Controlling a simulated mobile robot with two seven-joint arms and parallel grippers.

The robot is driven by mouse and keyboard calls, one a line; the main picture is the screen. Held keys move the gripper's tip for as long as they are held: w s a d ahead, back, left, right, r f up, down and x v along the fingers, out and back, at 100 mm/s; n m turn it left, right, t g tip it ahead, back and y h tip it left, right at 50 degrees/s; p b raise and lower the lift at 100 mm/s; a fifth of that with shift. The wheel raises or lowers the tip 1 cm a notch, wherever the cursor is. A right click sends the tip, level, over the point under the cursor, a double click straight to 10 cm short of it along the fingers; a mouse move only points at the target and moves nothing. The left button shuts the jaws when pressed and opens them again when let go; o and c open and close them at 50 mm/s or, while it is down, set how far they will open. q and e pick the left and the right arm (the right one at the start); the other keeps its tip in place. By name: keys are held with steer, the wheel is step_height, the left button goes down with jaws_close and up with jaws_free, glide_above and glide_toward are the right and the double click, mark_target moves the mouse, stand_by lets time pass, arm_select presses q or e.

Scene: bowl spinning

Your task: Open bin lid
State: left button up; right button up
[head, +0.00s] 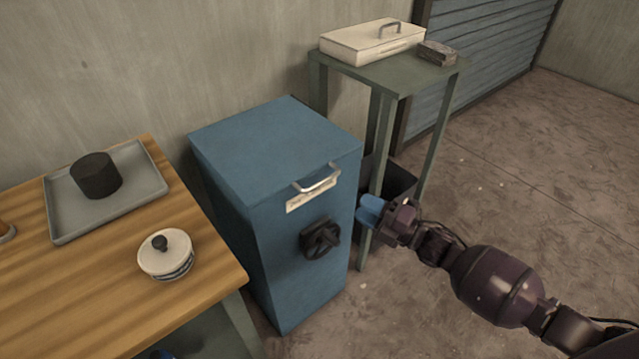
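The blue bin (262,185) stands upright on the floor in the middle of the head view. Its flat blue lid (275,140) is closed. A silver handle (318,182) sits at the lid's front edge, above a pale label. A black knob-like fitting (321,239) is on the front face. My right gripper (368,210) is just right of the bin's front, lower than the handle, with its blue fingertips pointing at the bin. It holds nothing visible; its finger gap is unclear. A small blue piece at the bottom edge may be my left gripper (161,354), mostly hidden.
A wooden table (110,290) at left bears a grey tray (62,222) with a black cylinder (96,176), and a white lidded bowl (165,262). A green stand (392,85) behind the bin holds a cream box (372,42). Floor at right is clear.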

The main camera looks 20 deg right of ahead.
mark_target(323, 180)
steer(key=w+a, duration=0.2)
steer(key=w, duration=0.1)
steer(key=w+a+r+n, duration=0.1)
steer(key=w+a, duration=0.1)
steer(key=w, duration=0.1)
steer(key=w+a+r+n+y+b, duration=0.1)
steer(key=w+a, duration=0.2)
steer(key=shift+w+r+g, duration=0.1)
steer(key=shift+r+g, duration=0.15)
steer(key=shift+g, duration=0.15)
jaws_close()
